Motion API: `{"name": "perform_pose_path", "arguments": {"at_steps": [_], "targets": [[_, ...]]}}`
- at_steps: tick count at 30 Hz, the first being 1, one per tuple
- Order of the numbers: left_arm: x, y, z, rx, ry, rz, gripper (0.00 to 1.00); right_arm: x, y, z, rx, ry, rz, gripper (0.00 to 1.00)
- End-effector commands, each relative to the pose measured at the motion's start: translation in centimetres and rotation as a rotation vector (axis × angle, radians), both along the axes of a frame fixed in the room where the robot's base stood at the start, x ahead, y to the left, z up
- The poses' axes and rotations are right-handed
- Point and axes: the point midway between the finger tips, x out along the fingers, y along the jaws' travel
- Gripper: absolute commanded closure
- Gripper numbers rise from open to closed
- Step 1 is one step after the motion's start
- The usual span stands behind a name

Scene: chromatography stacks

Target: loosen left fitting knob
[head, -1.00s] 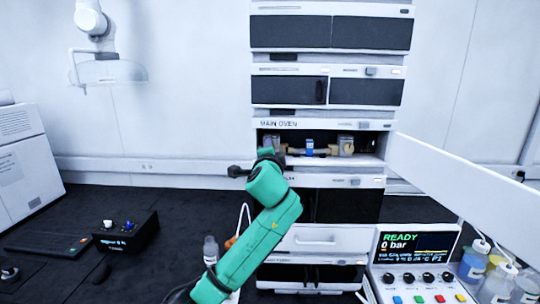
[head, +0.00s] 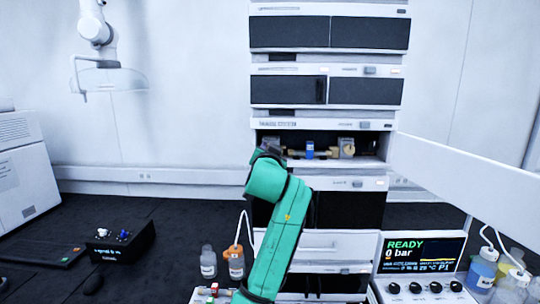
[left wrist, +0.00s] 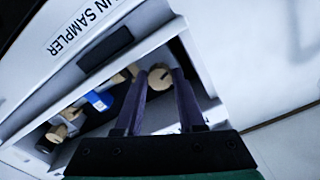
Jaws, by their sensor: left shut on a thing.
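My left gripper hides the left end of the open compartment in the head view, where its fingers do not show. In the left wrist view, which is turned about, my left gripper (left wrist: 159,80) has its two dark fingers on either side of the left fitting knob (left wrist: 160,76), a round tan knob with a dark slot, and is shut on it. A blue column (left wrist: 98,101) lies beyond it; it also shows in the head view (head: 309,150). The right fitting knob (head: 347,148) is round and tan, at the compartment's right end. My right gripper is out of view.
The compartment sits in a tall instrument stack with a module (head: 328,125) above it. A white panel (head: 460,170) sticks out on the right. A control screen (head: 423,252) reads READY, 0 bar. Bottles (head: 208,262) stand left of the stack.

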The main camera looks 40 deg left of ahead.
Motion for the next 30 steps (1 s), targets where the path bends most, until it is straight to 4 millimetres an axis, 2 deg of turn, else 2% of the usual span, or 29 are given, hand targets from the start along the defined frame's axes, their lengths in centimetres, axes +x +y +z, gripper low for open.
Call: {"name": "perform_pose_path", "arguments": {"at_steps": [1,10,25,26,30], "targets": [[-0.12,0.0,0.48,-0.014,-0.03,-0.001,1.0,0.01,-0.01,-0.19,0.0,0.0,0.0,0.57],[-0.14,0.03,0.59,-0.097,-0.093,-0.001,1.0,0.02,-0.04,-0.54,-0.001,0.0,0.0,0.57],[-0.15,0.01,0.66,-0.109,-0.103,-0.001,1.0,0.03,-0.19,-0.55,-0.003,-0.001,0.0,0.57],[-0.15,0.02,0.64,-0.109,-0.102,-0.001,0.5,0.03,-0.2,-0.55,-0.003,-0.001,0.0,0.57],[-0.1,0.01,0.47,-0.111,-0.098,-0.001,0.49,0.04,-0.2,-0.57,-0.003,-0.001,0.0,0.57]]}}
